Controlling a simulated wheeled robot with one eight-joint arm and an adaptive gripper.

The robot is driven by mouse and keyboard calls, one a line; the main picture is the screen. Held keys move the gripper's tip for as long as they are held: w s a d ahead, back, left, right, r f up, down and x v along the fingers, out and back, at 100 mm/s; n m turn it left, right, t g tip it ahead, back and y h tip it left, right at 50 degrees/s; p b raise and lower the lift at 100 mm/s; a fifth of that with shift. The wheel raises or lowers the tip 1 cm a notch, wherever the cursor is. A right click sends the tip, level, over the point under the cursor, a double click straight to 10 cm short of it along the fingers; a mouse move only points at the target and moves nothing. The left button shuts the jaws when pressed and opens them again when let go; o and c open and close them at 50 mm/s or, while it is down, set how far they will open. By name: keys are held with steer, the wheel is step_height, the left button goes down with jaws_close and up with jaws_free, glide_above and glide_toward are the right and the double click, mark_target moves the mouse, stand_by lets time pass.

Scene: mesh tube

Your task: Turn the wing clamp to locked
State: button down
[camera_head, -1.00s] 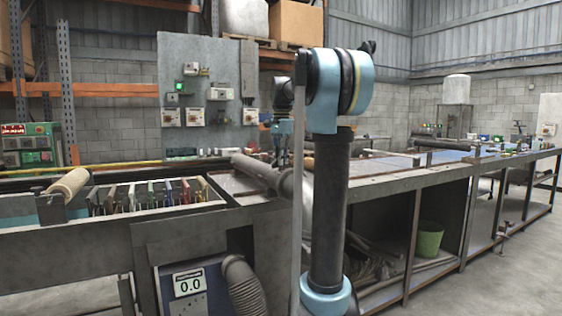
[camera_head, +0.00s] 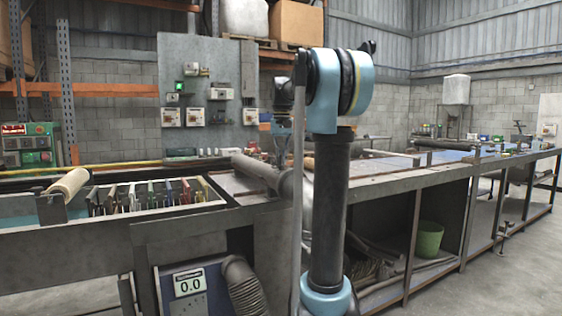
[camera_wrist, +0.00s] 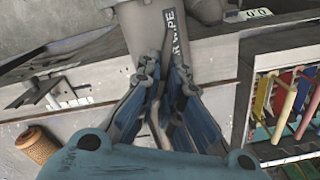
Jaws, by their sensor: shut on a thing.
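In the wrist view my gripper (camera_wrist: 163,72) reaches from the bottom edge toward a grey pipe (camera_wrist: 140,28) lettered "WIPE". Its blue-grey fingers are close together on a thin grey upright piece (camera_wrist: 167,42), which looks like the wing clamp's wing. The fingers hide most of the clamp, so I cannot tell its exact angle. In the head view my gripper (camera_head: 274,150) is small, beside the dark grey pipe (camera_head: 258,172) on the bench, partly behind my arm; the clamp cannot be made out there.
A trough with several coloured plates (camera_head: 150,195) lies left of the pipe; the plates also show at the right of the wrist view (camera_wrist: 290,98). A roller (camera_head: 68,184) is at far left. A corrugated hose (camera_head: 240,283) and a 0.0 display (camera_head: 189,283) are below.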

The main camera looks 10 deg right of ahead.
steer(key=n, duration=0.5)
stand_by(0.6)
steer(key=c, duration=1.8)
jaws_free()
steer(key=shift+o, duration=0.2)
steer(key=shift+r, duration=0.1)
step_height(320, 180, up, 12)
steer(key=shift+f, duration=0.2)
